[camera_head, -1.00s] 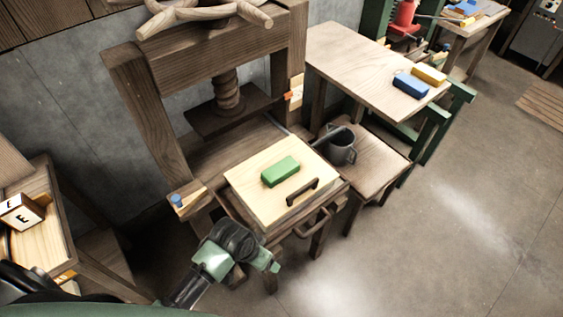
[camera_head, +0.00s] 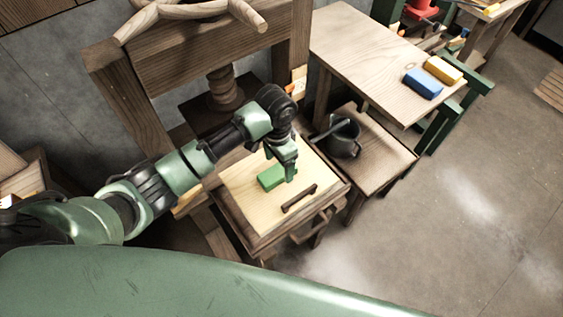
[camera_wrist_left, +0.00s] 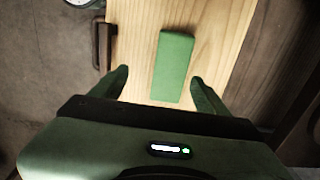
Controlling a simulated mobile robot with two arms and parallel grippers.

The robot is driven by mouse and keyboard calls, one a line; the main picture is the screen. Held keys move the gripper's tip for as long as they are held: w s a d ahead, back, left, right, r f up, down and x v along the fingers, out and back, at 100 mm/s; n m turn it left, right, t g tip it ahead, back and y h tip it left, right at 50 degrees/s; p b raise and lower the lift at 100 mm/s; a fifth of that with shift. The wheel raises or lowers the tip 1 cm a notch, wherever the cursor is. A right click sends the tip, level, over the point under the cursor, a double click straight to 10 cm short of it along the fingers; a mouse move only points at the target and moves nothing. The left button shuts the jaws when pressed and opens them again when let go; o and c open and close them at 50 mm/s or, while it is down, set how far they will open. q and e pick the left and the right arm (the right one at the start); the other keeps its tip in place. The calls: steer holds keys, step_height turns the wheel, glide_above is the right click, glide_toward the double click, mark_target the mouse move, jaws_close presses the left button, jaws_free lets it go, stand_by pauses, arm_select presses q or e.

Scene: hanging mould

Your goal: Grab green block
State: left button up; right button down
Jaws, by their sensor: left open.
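The green block (camera_head: 268,178) lies on a pale wooden board (camera_head: 240,192) of the wooden press. My left gripper (camera_head: 286,176) points down over the board at the block's right end and partly hides the block in the head view. In the left wrist view the green block (camera_wrist_left: 173,66) lies lengthwise ahead of the two open fingers (camera_wrist_left: 160,82), its near end lying between them in the picture. The jaws are open and hold nothing. I cannot tell the exact height above the block. My right gripper is not in view.
A dark handle (camera_head: 299,198) stands on the board near its front edge. The press frame and screw (camera_head: 224,92) rise behind. A mug (camera_head: 344,138) stands on a low stool to the right. A blue block (camera_head: 423,84) and a yellow block (camera_head: 442,69) lie on the side table.

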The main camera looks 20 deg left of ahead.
mark_target(277, 171)
arm_select(q)
steer(key=shift+w+a, duration=0.2)
steer(key=shift+w, duration=0.25)
steer(key=shift+w+a, duration=0.2)
steer(key=shift+w, duration=0.25)
steer(key=shift+w+a+f, duration=0.1)
steer(key=shift+w+f, duration=0.05)
steer(key=shift+f, duration=0.1)
steer(key=shift+s+f, duration=0.2)
steer(key=shift+f, duration=0.2)
steer(key=shift+s+f+p, duration=0.25)
steer(key=shift+f+p, duration=0.05)
step_height(277, 171, down, 2)
steer(key=shift+f+p, duration=0.1)
steer(key=shift+p, duration=0.35)
step_height(277, 171, down, 2)
steer(key=shift+w+f, duration=0.15)
steer(key=shift+f, duration=0.4)
steer(key=c, duration=1.5)
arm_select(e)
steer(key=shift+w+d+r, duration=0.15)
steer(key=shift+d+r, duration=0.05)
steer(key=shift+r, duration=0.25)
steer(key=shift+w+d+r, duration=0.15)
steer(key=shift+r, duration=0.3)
